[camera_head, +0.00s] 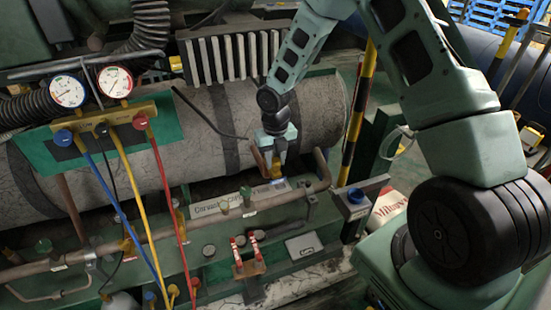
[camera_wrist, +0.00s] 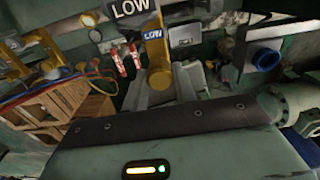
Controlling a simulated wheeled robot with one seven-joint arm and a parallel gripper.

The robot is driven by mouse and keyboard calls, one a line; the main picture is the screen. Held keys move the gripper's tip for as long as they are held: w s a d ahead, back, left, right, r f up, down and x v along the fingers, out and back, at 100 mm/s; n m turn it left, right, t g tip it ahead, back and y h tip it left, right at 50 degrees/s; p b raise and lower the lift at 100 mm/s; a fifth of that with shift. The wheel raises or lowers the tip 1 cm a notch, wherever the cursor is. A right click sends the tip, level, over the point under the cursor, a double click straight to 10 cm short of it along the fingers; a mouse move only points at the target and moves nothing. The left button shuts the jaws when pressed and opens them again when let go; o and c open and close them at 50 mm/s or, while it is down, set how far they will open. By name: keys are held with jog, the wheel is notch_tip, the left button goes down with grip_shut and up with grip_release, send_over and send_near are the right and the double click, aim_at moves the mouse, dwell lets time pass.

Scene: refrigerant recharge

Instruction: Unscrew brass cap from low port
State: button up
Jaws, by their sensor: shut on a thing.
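My gripper (camera_head: 275,158) points down at the pipework in front of the big grey tank in the head view. A brass-yellow port (camera_wrist: 154,45) with a blue LOW tag rises at the centre of the wrist view. The brass cap (camera_wrist: 160,78) appears as its wider near end, between my grey fingers, which are shut on it. The dark edge of my gripper hides the lower part of the grip. In the head view the cap is too small and covered to make out. I cannot tell whether its thread is still engaged.
A gauge manifold (camera_head: 105,120) with blue, yellow and red hoses hangs at left. A red-and-white striped fixture (camera_head: 245,255) and a blue-topped holder (camera_head: 356,198) stand near the pipe (camera_head: 240,207). A black LOW sign (camera_wrist: 130,8) is close behind the port.

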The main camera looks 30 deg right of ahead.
jog(key=shift+r+n+p, duration=0.1)
jog(key=shift+n+p, duration=0.3)
jog(key=shift+p, duration=0.05)
jog(key=shift+n+p, duration=1)
jog(key=shift+n, duration=0.4)
jog(key=shift+n+p, duration=1.2)
jog(key=shift+p, duration=0.5)
jog(key=shift+n+p, duration=0.5)
jog(key=shift+n, duration=0.1)
jog(key=shift+n+p, duration=1.5)
jog(key=shift+p, duration=0.3)
jog(key=shift+n, duration=0.3)
